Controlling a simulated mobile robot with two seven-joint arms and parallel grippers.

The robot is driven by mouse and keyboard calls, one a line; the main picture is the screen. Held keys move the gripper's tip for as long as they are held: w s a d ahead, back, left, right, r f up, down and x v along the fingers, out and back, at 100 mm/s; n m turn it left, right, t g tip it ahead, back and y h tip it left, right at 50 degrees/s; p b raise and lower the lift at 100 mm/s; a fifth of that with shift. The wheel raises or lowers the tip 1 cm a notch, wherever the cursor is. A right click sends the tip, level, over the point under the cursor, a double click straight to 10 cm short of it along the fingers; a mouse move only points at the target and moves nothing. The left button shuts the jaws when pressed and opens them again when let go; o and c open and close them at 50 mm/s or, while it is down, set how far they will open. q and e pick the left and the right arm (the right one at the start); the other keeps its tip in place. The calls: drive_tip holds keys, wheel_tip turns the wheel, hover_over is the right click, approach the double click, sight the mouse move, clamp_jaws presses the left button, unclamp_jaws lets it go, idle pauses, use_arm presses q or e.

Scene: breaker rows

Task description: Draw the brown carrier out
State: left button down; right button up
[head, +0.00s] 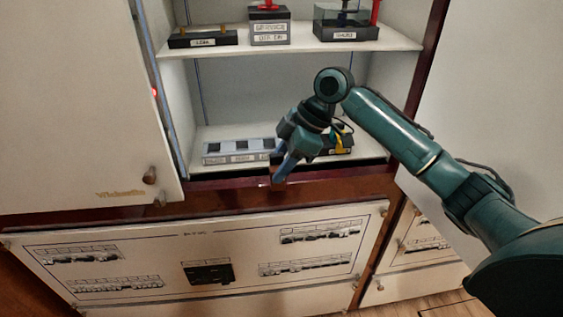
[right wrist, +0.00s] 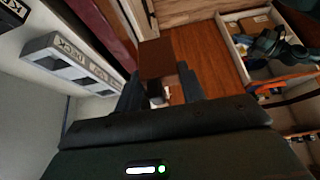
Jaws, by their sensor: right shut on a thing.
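The brown carrier (right wrist: 158,58) shows in the right wrist view as a small brown block between my right gripper's fingers (right wrist: 160,92). In the head view, my right gripper (head: 281,176) reaches down to the front edge of the cabinet's lower shelf. Its fingers are shut on the carrier, of which only a small brown part (head: 276,181) shows there. The rest of the carrier is hidden behind the fingers and wrist, so I cannot tell how far it sticks out.
A grey labelled breaker row (head: 239,151) lies left of my gripper on the lower shelf. A dark block with yellow (head: 341,140) sits to the right, partly hidden. The upper shelf (head: 290,49) holds labelled devices. An open white door (head: 85,105) stands at left.

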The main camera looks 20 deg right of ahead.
sight(275, 157)
drive_tip(key=shift+r+p, duration=0.35)
drive_tip(key=shift+r, duration=1.6)
